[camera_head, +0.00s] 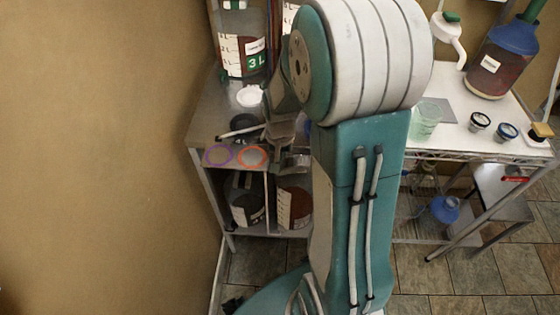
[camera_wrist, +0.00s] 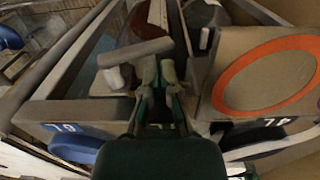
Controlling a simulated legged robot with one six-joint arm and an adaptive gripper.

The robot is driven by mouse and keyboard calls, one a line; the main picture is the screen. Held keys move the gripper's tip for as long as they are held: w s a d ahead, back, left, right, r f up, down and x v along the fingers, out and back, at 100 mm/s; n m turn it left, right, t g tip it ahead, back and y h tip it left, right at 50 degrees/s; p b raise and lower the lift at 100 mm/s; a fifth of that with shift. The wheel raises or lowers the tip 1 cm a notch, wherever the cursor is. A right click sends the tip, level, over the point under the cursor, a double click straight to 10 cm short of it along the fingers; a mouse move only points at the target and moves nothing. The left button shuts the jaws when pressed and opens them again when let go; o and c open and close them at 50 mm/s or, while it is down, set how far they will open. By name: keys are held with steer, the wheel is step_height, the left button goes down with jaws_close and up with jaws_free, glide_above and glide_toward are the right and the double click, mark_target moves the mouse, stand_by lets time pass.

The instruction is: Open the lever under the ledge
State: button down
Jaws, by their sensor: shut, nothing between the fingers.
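My gripper (camera_head: 290,163) is at the front edge of the metal table, to the right of the orange ring. In the wrist view its two fingertips (camera_wrist: 158,72) are together and hold nothing. A grey-brown rod-like part (camera_wrist: 134,52) with a pale end piece lies just beyond and to the left of the fingertips; it may be the lever, but I cannot tell, nor whether they touch. The ledge appears to be the table's front edge (camera_head: 234,167), carrying the orange ring (camera_head: 252,156), also seen in the wrist view (camera_wrist: 268,76). My arm hides much of this area in the head view.
A purple ring (camera_head: 218,155) lies beside the orange one. A large bucket marked 3 L (camera_head: 242,45) stands behind. Dark-filled buckets (camera_head: 294,205) stand on the shelf below. A second table (camera_head: 455,135) with a blue-topped bottle (camera_head: 497,62) is at right. Wall at left.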

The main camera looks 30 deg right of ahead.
step_height(320, 180, up, 11)
stand_by(0.3)
